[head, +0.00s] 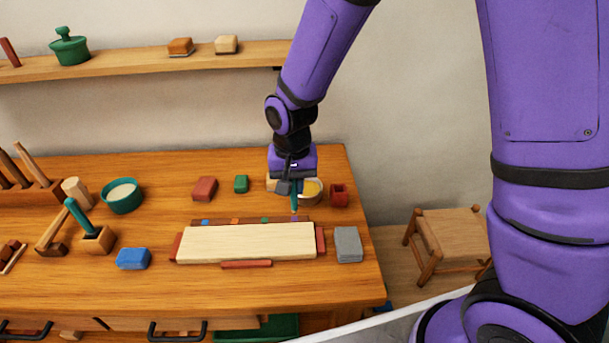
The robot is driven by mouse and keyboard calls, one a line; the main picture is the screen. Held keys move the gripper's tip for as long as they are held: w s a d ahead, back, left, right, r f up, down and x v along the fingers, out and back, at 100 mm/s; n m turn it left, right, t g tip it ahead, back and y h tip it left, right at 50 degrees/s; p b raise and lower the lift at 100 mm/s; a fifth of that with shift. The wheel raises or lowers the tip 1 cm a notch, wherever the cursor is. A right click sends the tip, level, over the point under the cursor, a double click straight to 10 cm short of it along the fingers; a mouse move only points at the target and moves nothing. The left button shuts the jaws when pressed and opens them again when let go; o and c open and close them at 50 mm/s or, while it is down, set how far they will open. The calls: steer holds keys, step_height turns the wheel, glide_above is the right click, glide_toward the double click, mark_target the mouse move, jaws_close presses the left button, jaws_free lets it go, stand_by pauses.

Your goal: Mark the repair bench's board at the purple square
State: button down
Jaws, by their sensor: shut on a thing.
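The pale board (245,243) lies on the wooden repair bench (150,290), held between red blocks. A dark strip (250,221) runs along its far edge with blue, orange and green squares and, at its right end, the small purple square (294,218). My gripper (292,187) is shut on a slim teal marking tool (294,203), which points down with its tip at or just above the purple square. I cannot tell whether the tip touches. The gripper partly hides a bowl with yellow contents (312,190) behind it.
A red cup (339,195) and a grey block (348,244) stand right of the board. A teal-handled tool in a holder (92,235) stands left. A stool (447,240) is beyond the bench.

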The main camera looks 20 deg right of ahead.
mark_target(294, 206)
steer(key=shift+f, duration=2.85)
steer(key=shift+f, duration=0.6)
steer(key=shift+s+a, duration=0.2)
steer(key=shift+s, duration=0.6)
steer(key=shift+s, duration=0.3)
steer(key=shift+s+a+f, duration=0.1)
steer(key=shift+s+a, duration=0.1)
steer(key=shift+s, duration=0.6)
step_height(294, 206, up, 6)
steer(key=shift+w, duration=0.1)
stand_by(0.8)
